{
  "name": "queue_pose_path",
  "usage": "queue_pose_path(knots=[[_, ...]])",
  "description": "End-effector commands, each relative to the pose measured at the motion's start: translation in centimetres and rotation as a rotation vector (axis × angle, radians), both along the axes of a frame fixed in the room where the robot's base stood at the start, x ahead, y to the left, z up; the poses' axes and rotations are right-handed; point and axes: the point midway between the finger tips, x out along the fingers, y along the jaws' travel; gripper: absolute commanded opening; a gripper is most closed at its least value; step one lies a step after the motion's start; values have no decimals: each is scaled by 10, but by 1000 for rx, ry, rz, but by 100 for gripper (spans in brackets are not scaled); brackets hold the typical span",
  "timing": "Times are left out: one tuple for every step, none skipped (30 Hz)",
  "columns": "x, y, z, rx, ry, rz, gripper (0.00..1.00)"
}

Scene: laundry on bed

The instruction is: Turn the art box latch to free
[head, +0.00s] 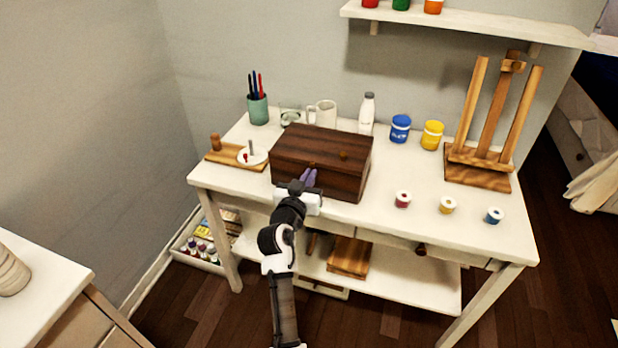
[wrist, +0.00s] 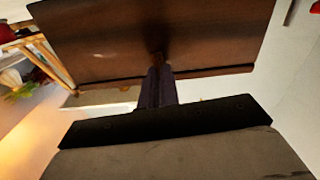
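The art box (head: 300,160) is a dark brown wooden box, lid down, near the front left of the white table. A small round brown knob (head: 343,155) shows on its upper front. My gripper (head: 310,173) is in front of the box, left of that knob. In the wrist view, my gripper's dark purple fingers (wrist: 159,70) are close together and reach the box face (wrist: 100,45). A small brown latch piece (wrist: 156,57) shows at their tips, and the fingers appear closed on it. The fingers partly hide the latch, so its exact angle is unclear.
On the table (head: 400,225), small spools (head: 403,199) stand to the right of the box. A wooden board (head: 225,155) with a white dish is to its left. A mug (head: 325,113), a bottle (head: 367,113) and paint jars (head: 400,128) stand behind. An easel (head: 490,130) is at the right.

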Motion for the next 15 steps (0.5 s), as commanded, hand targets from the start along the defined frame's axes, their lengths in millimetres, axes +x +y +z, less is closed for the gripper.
queue_pose_path(knots=[[0, 0, 0, -26, 10, -1, 0], [0, 0, 0, -45, 16, -1, 0], [0, 0, 0, -73, 26, -1, 0], [0, 1, 0, -96, 34, 0, 0], [0, 1, 0, -119, 42, 0, 0], [0, 1, 0, -152, 53, -1, 0], [1, 1, 0, -177, 63, -1, 0], [1, 2, 0, -204, 72, -1, 0], [1, 2, 0, -240, 83, 0, 0], [1, 3, 0, -268, 93, 0, 0], [1, 3, 0, -296, 103, -1, 0], [1, 3, -1, -332, 116, -1, 0], [1, 3, -1, -359, 125, -1, 0], [1, 4, -1, -386, 134, 0, 0], [1, 4, -1, -422, 146, 0, 0]])
